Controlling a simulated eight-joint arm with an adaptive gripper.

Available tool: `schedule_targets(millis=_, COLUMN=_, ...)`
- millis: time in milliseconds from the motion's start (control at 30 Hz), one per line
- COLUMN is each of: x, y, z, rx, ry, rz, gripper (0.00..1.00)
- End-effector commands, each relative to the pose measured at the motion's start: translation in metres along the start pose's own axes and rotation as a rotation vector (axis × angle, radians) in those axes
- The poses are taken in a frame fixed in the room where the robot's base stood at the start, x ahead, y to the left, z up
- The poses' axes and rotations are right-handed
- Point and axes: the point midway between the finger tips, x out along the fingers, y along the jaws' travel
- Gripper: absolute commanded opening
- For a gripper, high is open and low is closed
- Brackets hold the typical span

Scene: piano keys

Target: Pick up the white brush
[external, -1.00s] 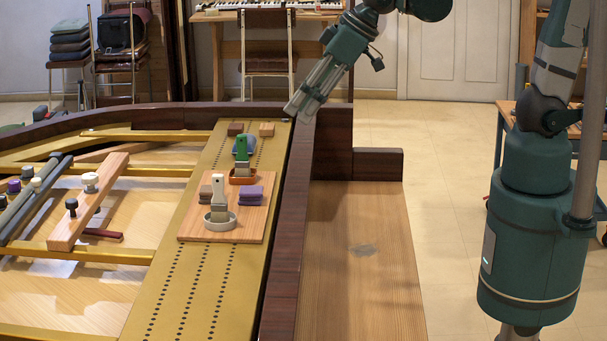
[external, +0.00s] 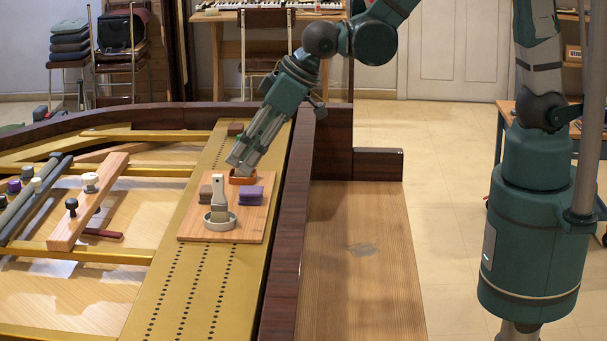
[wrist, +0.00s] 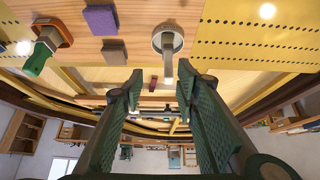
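The white brush (external: 217,192) stands upright in a round pale dish (external: 220,224) on a wooden board (external: 253,222). My gripper (external: 240,165) is above the far part of the board, up and to the right of the white brush. In the wrist view my gripper (wrist: 160,74) is open, its fingers apart and empty. The white brush shows between the fingertip directions, apart from them.
A green-handled brush (wrist: 40,58) rests in an orange dish (wrist: 62,30); my gripper hides its handle in the external view. A purple block (external: 251,195) and a brown block (external: 206,194) are on the board. The dark piano rim (external: 292,230) runs along the right.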

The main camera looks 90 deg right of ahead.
Motion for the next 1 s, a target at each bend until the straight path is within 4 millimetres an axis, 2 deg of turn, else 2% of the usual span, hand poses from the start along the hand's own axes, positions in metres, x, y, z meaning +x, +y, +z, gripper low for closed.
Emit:
schedule_targets(millis=100, x=0.016, y=-0.007, z=-0.002, rx=0.0, ry=-0.002, rz=0.0, gripper=0.31)
schedule_targets(millis=300, x=0.03, y=-0.013, z=-0.002, rx=0.001, ry=-0.003, rz=0.0, gripper=0.31)
schedule_targets(millis=767, x=0.033, y=-0.014, z=-0.002, rx=0.001, ry=-0.003, rz=0.001, gripper=0.31)
schedule_targets(millis=1000, x=0.041, y=-0.014, z=-0.002, rx=0.001, ry=-0.003, rz=0.001, gripper=0.31)
